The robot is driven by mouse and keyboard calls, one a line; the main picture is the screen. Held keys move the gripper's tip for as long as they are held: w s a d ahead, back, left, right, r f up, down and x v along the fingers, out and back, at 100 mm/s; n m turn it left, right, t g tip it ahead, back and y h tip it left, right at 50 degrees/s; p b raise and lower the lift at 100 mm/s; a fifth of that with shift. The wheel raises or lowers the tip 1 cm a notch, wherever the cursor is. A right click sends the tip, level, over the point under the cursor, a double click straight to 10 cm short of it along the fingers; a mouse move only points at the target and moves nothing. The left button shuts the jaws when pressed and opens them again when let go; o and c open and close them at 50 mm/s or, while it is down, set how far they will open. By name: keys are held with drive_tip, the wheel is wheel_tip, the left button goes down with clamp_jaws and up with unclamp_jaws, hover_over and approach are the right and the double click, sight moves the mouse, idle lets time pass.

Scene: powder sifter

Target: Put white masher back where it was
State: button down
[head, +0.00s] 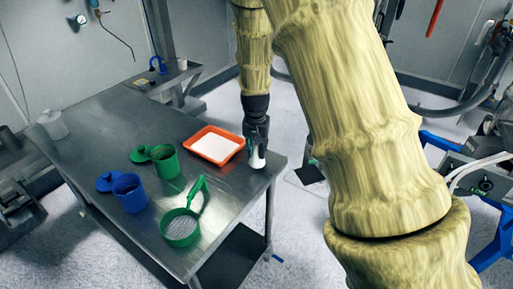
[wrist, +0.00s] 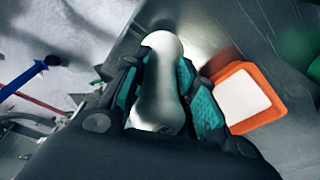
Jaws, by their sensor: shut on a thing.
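The white masher (wrist: 160,88) is between the teal-padded fingers of my gripper (wrist: 165,85) in the wrist view. In the head view my gripper (head: 257,140) points down at the table's right end, and the lower end of the white masher (head: 258,160) shows below it. The gripper is shut on the masher, which looks about upright. I cannot tell whether its bottom touches the table (head: 150,215). The orange tray (head: 236,155) with white powder lies just left of the gripper in the head view, apart from the masher.
A green sifter (head: 181,228) with a raised handle stands at the table's front. A blue pot (head: 131,195) and a green pot (head: 166,163) stand left of the tray, lids beside them. A white container (head: 53,125) is at the far left. The table's right edge is close to the gripper.

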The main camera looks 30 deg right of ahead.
sight(257, 151)
drive_tip(key=shift+w+d+f+p, duration=0.25)
drive_tip(key=shift+w+f+p, duration=0.2)
drive_tip(key=shift+f, duration=0.2)
drive_tip(key=shift+w+d+f+p, duration=0.25)
drive_tip(key=shift+w+f+p, duration=0.15)
drive_tip(key=shift+f, duration=0.25)
drive_tip(key=shift+w+d+f+p, duration=0.25)
drive_tip(key=shift+w+f+p, duration=0.1)
drive_tip(key=shift+w+f, duration=0.25)
drive_tip(key=shift+s, duration=0.15)
drive_tip(key=shift+f, duration=0.1)
drive_tip(key=c, duration=1.1)
unclamp_jaws()
drive_tip(key=shift+c, duration=0.2)
drive_tip(key=r+b, duration=0.1)
drive_tip(key=r, duration=0.3)
drive_tip(key=s+a+r+b, duration=0.1)
drive_tip(key=r, duration=0.3)
drive_tip(key=r+b, duration=0.1)
drive_tip(key=r, duration=0.3)
drive_tip(key=shift+s+a, duration=0.15)
drive_tip(key=shift+a, duration=0.05)
